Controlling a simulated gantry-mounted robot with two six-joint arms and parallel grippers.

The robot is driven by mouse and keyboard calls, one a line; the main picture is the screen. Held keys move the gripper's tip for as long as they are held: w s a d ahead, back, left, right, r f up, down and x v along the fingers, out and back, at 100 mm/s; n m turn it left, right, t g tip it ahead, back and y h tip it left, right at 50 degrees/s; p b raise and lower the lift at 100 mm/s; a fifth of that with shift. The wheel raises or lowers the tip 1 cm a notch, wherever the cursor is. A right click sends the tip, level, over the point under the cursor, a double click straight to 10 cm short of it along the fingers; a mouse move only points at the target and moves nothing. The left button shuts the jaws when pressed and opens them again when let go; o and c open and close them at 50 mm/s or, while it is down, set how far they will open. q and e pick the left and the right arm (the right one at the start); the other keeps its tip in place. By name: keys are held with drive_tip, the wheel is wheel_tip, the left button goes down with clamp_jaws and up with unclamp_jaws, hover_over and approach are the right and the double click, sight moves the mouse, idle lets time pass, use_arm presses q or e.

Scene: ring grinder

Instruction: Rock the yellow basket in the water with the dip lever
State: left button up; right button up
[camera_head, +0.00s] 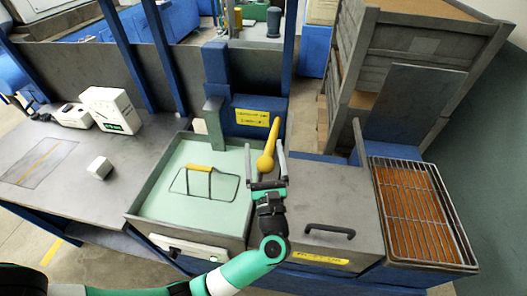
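The dip lever (268,149) is a yellow, club-shaped handle standing at the right edge of the water tank. My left gripper (266,163) is at its lower, thicker end, with one finger on each side. The fingers are spread wider than the lever, with gaps visible; contact cannot be told. The basket (200,168) shows as a yellow grip on a dark wire frame in the pale green water of the tank (153,177). Any part of the basket below the surface is hidden. My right gripper is not in view.
A grey lid with a black handle (330,230) lies right of the tank. A wire rack over a brown tray (415,205) is farther right. A blue post with a yellow label (252,117) stands behind the tank. A white block (99,167) sits on the left table.

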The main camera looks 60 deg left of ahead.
use_arm(q)
drive_tip(key=v, duration=1.1)
drive_tip(key=shift+s+d+b, duration=0.15)
drive_tip(key=shift+d+b, duration=0.15)
drive_tip(key=shift+b, duration=0.15)
